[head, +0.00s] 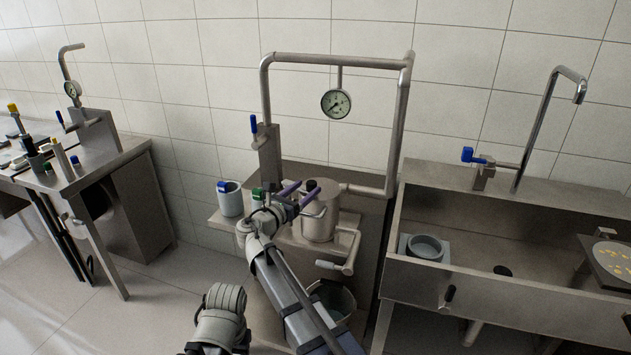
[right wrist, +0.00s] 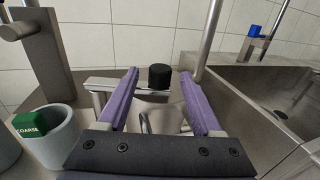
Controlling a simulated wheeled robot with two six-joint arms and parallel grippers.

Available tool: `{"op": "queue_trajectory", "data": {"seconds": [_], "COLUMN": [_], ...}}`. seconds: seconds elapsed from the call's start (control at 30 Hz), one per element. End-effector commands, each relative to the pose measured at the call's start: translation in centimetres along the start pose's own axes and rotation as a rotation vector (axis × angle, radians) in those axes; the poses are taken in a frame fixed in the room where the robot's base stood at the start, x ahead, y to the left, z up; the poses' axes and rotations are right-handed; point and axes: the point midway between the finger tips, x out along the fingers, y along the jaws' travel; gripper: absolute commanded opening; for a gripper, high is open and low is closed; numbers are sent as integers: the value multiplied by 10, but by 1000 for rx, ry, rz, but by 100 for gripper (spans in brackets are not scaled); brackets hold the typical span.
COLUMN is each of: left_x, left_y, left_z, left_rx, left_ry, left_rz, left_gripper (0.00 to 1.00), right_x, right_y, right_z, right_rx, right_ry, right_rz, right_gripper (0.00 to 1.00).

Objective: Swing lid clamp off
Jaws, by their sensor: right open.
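The separator (head: 321,222) is a steel drum on a bench in the middle of the head view. Its lid clamp, a metal bar (right wrist: 108,84) with a black knob (right wrist: 160,76), lies across the top; the knob also shows in the head view (head: 311,185). My right gripper (head: 300,192), with purple fingers, is open at the drum's near left side. In the right wrist view its fingertips (right wrist: 158,73) are on either side of the knob, with a gap showing. I cannot tell how far short of the knob they are. My left gripper is not in view.
A cup with a blue label (head: 230,200) and a green-labelled "COARSE" cup (right wrist: 45,138) stand left of the drum. A pipe frame with a gauge (head: 336,103) rises behind. A sink (head: 480,275) is at the right, and a crank handle (head: 330,265) sticks out in front.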

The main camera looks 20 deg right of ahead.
Motion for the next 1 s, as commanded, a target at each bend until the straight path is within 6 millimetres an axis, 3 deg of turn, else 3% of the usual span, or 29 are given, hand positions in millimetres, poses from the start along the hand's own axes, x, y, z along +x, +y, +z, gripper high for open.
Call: {"op": "queue_trajectory", "data": {"seconds": [0.2, 0.4, 0.83, 1.0], "left_x": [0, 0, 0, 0], "left_y": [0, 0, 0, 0], "left_z": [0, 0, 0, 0], "left_rx": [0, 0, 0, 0], "left_ry": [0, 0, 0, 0], "left_rz": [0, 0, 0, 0], "left_gripper": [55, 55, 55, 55], "right_x": [36, 59, 67, 66], "right_y": [1, 1, 0, 0], "right_z": [0, 0, -1, -1], "right_rx": [2, 3, 3, 3], "right_ry": [1, 2, 2, 2], "right_rz": [-2, -1, 0, 0], "right_gripper": [67, 67, 67, 48]}}
